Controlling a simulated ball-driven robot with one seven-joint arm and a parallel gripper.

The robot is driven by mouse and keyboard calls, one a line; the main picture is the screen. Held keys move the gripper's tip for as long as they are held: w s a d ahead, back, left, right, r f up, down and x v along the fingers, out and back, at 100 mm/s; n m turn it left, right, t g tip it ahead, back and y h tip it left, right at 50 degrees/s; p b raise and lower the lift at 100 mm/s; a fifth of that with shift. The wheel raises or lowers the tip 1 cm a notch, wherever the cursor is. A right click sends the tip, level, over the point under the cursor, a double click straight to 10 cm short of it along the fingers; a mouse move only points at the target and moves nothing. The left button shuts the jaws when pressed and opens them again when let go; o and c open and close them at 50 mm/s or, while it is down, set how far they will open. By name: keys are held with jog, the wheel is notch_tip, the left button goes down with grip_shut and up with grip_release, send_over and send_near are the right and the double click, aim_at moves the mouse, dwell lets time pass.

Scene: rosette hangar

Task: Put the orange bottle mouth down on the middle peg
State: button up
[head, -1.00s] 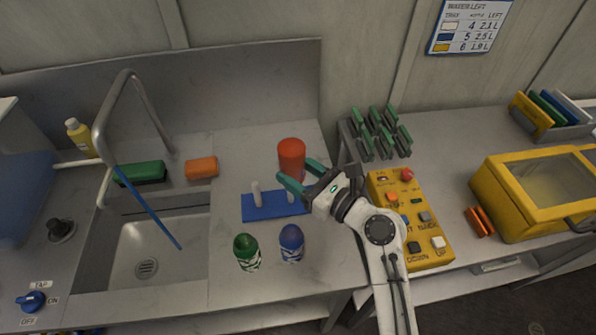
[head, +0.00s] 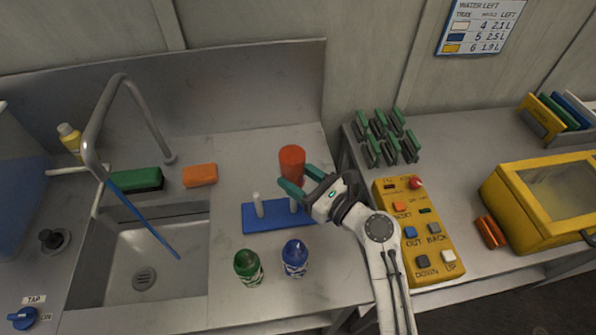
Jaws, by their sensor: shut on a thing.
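The orange bottle (head: 292,163) is in my gripper (head: 294,187), with its broad flat end up, above the right part of the blue peg rack (head: 268,222). My gripper's green fingers are shut around the bottle's lower part. The bottle's mouth is hidden behind the fingers. The rack shows a white peg (head: 258,205) at its left and another white peg (head: 293,205) just below my gripper. Any peg farther right is hidden by my gripper. I cannot tell whether the bottle touches a peg.
A green bottle (head: 248,267) and a blue bottle (head: 294,258) stand in front of the rack. The sink (head: 150,255) with its tall tap (head: 98,130) is on the left. A yellow control box (head: 430,240) and a rack of green clips (head: 385,140) are on the right.

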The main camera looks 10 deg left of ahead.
jog(key=b, duration=0.5)
send_over(296, 203)
jog(key=shift+f, duration=2.6)
jog(key=shift+s+d+f+b, duration=0.15)
jog(key=shift+f+b, duration=0.5)
jog(key=shift+f, duration=0.5)
jog(key=shift+w+d+f+b, duration=0.15)
jog(key=shift+f+b, duration=0.45)
jog(key=shift+f, duration=0.5)
jog(key=shift+s+f+b, duration=0.1)
jog(key=shift+f+b, duration=0.2)
jog(key=shift+f, duration=0.25)
jog(key=o, duration=1.4)
jog(key=shift+o, duration=0.2)
jog(key=b+v, duration=0.1)
jog(key=v, duration=0.9)
jog(key=shift+s+d+f, duration=0.1)
jog(key=shift+s+d, duration=0.15)
jog(key=shift+d, duration=0.1)
